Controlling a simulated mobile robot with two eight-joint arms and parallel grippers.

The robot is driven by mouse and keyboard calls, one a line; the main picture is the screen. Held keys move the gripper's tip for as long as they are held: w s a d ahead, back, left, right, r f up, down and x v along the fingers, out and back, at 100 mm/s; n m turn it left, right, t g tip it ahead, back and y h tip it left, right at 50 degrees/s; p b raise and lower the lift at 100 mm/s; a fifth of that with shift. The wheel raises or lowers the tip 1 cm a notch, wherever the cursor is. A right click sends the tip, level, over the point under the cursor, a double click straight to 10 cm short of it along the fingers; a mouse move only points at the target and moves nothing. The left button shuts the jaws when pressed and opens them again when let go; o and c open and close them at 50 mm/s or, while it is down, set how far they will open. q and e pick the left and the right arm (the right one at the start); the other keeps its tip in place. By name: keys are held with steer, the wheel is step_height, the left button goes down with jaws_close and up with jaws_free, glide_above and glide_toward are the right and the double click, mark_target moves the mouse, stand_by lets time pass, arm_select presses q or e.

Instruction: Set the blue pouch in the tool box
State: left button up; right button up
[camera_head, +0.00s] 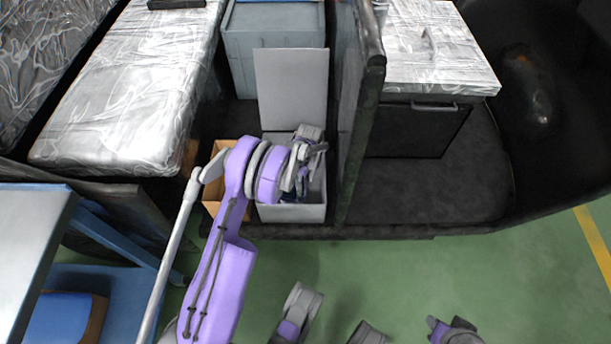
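The tool box (291,213) is a light grey open box on the dark vehicle floor, its flat lid (291,88) standing upright behind it. My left gripper (312,165) reaches over and into its opening from the left. Its fingers overlap each other in this view, so their opening cannot be read. A small dark blue patch shows beneath them inside the box; I cannot tell whether it is the blue pouch or part of the gripper. My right gripper (452,331) seems to be at the bottom edge, low over the green floor, partly cut off.
A brown cardboard box (211,207) stands left of the tool box. A dark upright panel (361,120) rises to its right. Plastic-wrapped seats (125,90) flank the left. A blue item (58,318) lies on the lower left shelf. The green floor at right is clear.

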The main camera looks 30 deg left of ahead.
arm_select(q)
steer(key=s+d+r+n+t+p, duration=0.1)
steer(key=s+d+r+n+p, duration=0.2)
steer(key=r, duration=0.8)
steer(key=s+d+r+n, duration=0.2)
steer(key=d+r+n, duration=0.15)
steer(key=r, duration=0.75)
steer(key=s+d+r+n+t, duration=0.1)
steer(key=s+d+r+n, duration=0.1)
steer(key=s+n, duration=0.5)
steer(key=s+d+r+n+t, duration=0.1)
steer(key=s+d+r+n, duration=0.1)
steer(key=s+n, duration=0.6)
steer(key=s+d+r+n+t, duration=0.1)
steer(key=s+d+n, duration=0.3)
steer(key=s+n, duration=0.4)
steer(key=shift+s+d+r+t+h, duration=0.3)
steer(key=shift+s+r+t, duration=0.1)
steer(key=shift+s+r, duration=0.4)
steer(key=shift+s+f, duration=0.1)
steer(key=shift+c, duration=0.2)
